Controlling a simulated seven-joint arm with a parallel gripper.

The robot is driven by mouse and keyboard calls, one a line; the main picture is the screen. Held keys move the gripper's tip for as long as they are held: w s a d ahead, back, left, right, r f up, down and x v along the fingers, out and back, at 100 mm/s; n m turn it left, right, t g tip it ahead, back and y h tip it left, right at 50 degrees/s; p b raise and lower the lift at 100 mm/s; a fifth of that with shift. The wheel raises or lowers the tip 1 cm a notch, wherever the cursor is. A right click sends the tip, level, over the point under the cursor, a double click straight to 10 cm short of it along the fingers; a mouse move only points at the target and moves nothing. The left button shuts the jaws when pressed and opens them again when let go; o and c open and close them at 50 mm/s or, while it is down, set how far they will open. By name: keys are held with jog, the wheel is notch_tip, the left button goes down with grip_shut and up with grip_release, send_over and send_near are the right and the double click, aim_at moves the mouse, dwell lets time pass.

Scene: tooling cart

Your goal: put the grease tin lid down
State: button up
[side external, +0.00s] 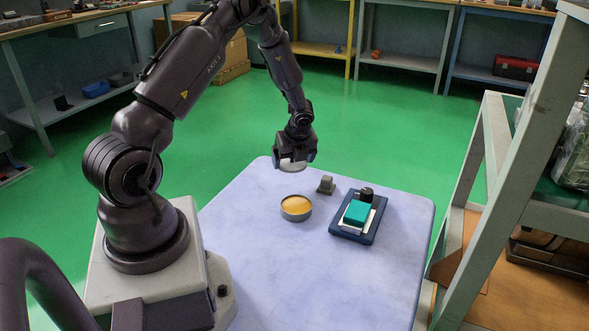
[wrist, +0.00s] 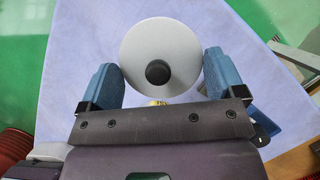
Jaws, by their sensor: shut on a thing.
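My gripper (side external: 294,158) is above the far left part of the cart top, shut on the grease tin lid (side external: 292,166). In the wrist view the lid (wrist: 160,38) is a pale grey disc with a black knob, held by its rim between the blue fingers of my gripper (wrist: 160,78). In the side view it is off the surface. The open grease tin (side external: 296,208), a low grey round tin with yellow-orange grease, stands on the cart top below and in front of my gripper. In the wrist view it is mostly hidden.
The front of the cart top (side external: 300,280) is clear. A shelf rack (side external: 500,180) stands at right.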

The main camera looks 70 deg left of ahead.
aim_at(296, 164)
jog(key=shift+w+a+f, duration=0.15)
jog(key=shift+f, duration=0.1)
jog(key=shift+w+a+f, duration=0.1)
jog(key=shift+f, duration=0.8)
jog(key=shift+w+a+f, duration=0.1)
jog(key=shift+f, duration=0.8)
jog(key=shift+f, duration=0.1)
jog(key=shift+f, duration=0.5)
jog(key=o, duration=0.6)
jog(key=shift+o, duration=0.2)
jog(key=shift+r, duration=0.15)
